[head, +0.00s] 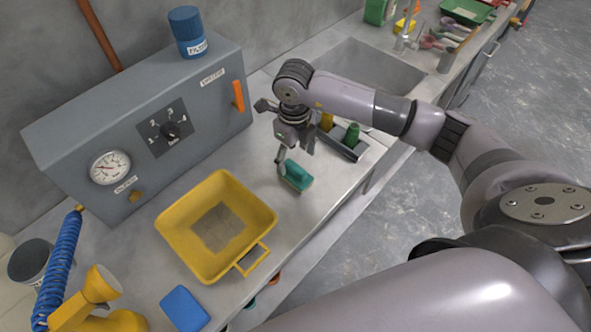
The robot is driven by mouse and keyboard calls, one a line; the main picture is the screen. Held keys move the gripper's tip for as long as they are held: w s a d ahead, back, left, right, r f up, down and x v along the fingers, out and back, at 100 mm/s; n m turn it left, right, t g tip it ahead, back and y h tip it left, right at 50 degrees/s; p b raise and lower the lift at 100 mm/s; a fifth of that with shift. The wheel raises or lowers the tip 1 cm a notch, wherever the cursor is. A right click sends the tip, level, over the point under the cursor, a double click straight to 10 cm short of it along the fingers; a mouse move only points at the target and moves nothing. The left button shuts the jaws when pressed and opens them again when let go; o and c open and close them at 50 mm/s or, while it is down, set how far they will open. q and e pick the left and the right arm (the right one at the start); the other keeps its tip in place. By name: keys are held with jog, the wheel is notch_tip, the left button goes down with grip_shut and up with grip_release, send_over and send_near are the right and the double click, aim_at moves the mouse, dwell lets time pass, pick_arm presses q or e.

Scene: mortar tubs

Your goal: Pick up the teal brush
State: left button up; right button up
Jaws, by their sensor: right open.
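A teal brush (297,177) lies on the grey worktop, to the right of the yellow tub. My right gripper (294,152) is above and beside the brush, pointing down, with its fingers apart. One finger hangs close to the left end of the brush; I cannot tell whether it touches. Nothing shows between the fingers. My left gripper is not in view.
A yellow tub (172,222) with a handle stands left of the brush. A dark tray (346,151) with a green and a yellow item lies behind my gripper. A grey control box (75,143) stands at the back left. A sink (375,72) lies behind my arm.

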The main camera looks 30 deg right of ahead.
aim_at(295, 166)
jog(key=shift+f, duration=0.85)
notch_tip(295, 166, down, 5)
jog(key=p, duration=0.3)
jog(key=shift+s+r, duration=0.1)
jog(key=shift+s, duration=0.05)
jog(key=shift+f, duration=0.3)
jog(key=shift+c, duration=0.2)
jog(key=c, duration=1.3)
jog(key=shift+r, duration=0.1)
jog(key=shift+r+b, duration=2.6)
jog(key=shift+r, duration=7.35)
